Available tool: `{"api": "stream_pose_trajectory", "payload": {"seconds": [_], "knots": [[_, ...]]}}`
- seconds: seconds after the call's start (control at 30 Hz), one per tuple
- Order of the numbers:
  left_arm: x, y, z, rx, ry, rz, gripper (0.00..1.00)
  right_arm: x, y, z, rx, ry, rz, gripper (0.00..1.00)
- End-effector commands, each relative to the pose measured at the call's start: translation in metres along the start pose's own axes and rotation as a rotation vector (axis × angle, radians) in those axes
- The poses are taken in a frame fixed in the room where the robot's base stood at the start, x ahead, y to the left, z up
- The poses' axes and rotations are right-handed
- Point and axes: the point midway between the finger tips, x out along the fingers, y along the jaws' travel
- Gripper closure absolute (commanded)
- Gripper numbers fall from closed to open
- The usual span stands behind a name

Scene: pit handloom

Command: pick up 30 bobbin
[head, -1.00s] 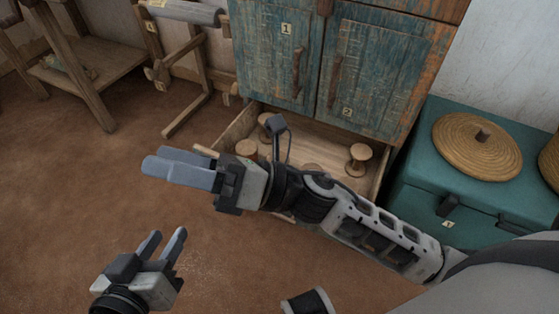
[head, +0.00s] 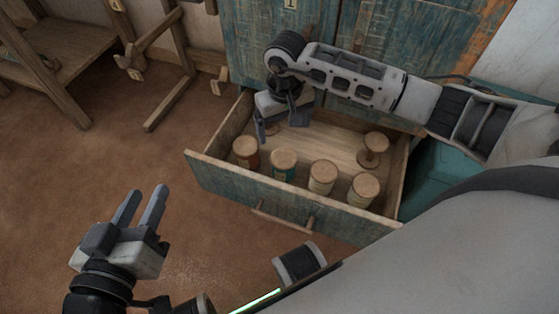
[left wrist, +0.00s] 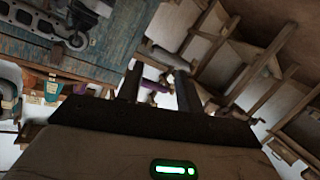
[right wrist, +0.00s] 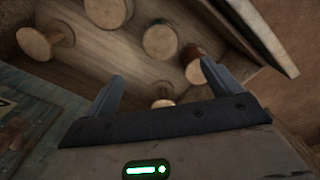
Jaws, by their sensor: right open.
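Several bobbins stand in the open drawer (head: 345,222). A front row holds a red-brown one (head: 246,153), a teal one (head: 284,165), a cream one (head: 322,178) and a tan one (head: 364,190); a bare spool (head: 373,150) is behind at right. No number 30 is readable. My right gripper (head: 280,130) is open and empty, pointing down over the drawer's back left. In the right wrist view, a small pale bobbin (right wrist: 163,103) shows between the fingers, partly hidden by the gripper body. My left gripper (head: 146,194) is open and empty, away over the floor.
The blue cabinet (head: 380,45) rises directly behind the drawer. The drawer walls surround the bobbins. A teal chest (head: 435,175) stands right of the drawer. Wooden loom frames (head: 170,100) are at back left. The brown floor (head: 110,160) at left is clear.

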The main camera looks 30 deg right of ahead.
Motion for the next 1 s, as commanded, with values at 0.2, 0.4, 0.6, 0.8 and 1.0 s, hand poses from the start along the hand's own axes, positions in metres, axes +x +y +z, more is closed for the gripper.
{"api": "stream_pose_trajectory", "payload": {"seconds": [0.2,0.4,0.6,0.8,1.0], "knots": [[0.003,0.003,0.0,-0.061,0.044,0.035,0.64,0.053,-0.002,0.003,0.002,-0.007,-0.004,0.1],[0.004,0.007,-0.004,-0.11,0.079,0.066,0.64,0.087,-0.003,0.002,0.002,-0.004,-0.006,0.1],[0.004,0.009,-0.007,-0.131,0.093,0.08,0.64,0.099,-0.002,0.001,0.001,-0.002,-0.006,0.1],[0.006,0.009,0.001,-0.18,0.112,0.108,0.64,0.13,-0.003,0.001,0.004,-0.005,-0.009,0.1],[0.007,0.011,-0.033,-0.081,0.252,0.131,0.64,0.148,-0.001,0.0,0.003,-0.003,-0.006,0.1]]}}
